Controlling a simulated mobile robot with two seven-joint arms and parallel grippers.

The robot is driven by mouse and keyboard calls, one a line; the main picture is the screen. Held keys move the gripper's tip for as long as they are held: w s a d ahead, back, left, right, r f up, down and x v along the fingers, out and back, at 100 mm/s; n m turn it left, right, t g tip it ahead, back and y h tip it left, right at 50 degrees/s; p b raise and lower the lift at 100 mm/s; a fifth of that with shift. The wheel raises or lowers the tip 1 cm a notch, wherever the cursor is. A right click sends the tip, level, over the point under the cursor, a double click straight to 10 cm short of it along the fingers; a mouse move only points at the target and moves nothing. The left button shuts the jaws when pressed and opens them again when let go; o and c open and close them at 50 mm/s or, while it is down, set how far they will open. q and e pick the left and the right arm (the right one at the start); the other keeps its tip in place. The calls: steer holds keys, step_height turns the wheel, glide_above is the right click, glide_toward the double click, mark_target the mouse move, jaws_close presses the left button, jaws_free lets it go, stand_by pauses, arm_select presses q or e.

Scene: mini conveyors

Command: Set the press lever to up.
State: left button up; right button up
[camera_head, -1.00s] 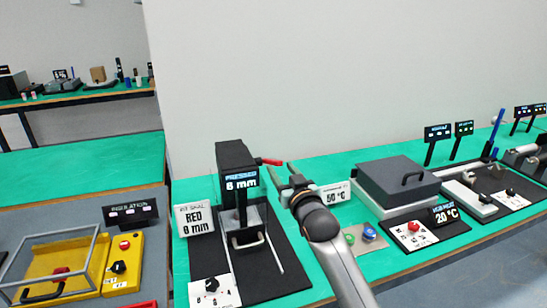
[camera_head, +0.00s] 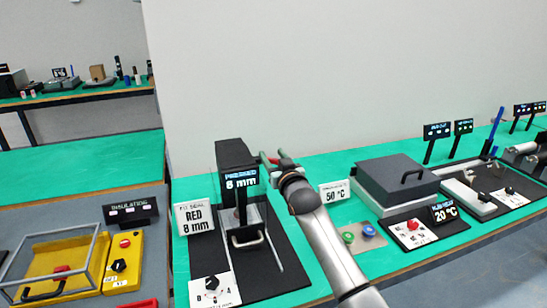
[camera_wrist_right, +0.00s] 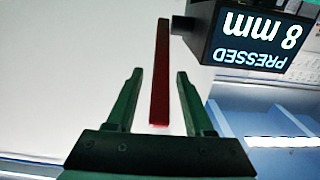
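The black press (camera_head: 236,152) stands on the green table, and its display (camera_head: 240,179) reads "PRESSED 8 mm". The red press lever (camera_head: 273,161) is at the right of the press head, partly hidden by my right gripper (camera_head: 272,155) in the head view. In the right wrist view the lever (camera_wrist_right: 161,75) runs between the two green fingers of my right gripper (camera_wrist_right: 159,75), with a gap on each side. That gripper is open around the lever, not clamped on it. My left gripper is out of view.
A wall rises behind the table.

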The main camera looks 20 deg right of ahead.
jaws_close()
stand_by(1.3)
